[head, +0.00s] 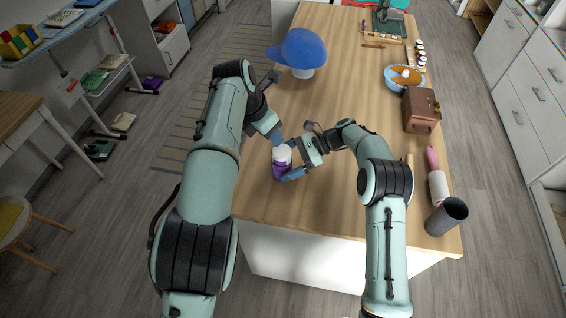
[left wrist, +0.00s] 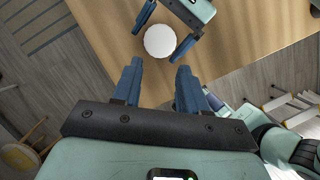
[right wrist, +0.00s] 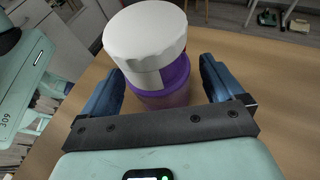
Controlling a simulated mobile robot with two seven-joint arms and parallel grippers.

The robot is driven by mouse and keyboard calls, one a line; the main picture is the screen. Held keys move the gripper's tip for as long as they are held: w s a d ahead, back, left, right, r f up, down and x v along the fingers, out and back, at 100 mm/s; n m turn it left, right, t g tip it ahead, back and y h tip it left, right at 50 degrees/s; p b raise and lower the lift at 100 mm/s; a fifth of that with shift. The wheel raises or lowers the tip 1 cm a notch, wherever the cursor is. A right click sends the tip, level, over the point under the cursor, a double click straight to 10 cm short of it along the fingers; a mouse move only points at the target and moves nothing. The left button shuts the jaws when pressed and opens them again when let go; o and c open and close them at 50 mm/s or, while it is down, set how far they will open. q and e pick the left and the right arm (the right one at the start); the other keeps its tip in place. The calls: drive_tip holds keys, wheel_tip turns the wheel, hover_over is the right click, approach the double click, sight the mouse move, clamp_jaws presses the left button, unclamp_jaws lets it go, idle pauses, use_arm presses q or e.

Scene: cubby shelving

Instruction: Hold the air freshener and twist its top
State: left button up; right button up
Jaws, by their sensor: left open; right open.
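The air freshener (head: 281,166) is a purple container with a white top, upright near the left edge of the wooden table. Its white top shows from above in the left wrist view (left wrist: 160,41). My right gripper (head: 290,161) is open with its blue fingers on either side of the purple body; in the right wrist view (right wrist: 158,85) the air freshener stands between them. My left gripper (left wrist: 157,75) is open and empty, above and short of the white top. The lower part of the air freshener is partly hidden by my right finger.
A blue cap (head: 304,47) on a white stand is farther back on the table. A brown box (head: 421,109), a bowl (head: 404,80), a pink-handled roller (head: 437,180) and a dark cup (head: 446,216) line the right side. The middle of the table is clear.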

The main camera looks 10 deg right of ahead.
drive_tip(key=shift+a+f, duration=0.15)
drive_tip(key=shift+a, duration=0.15)
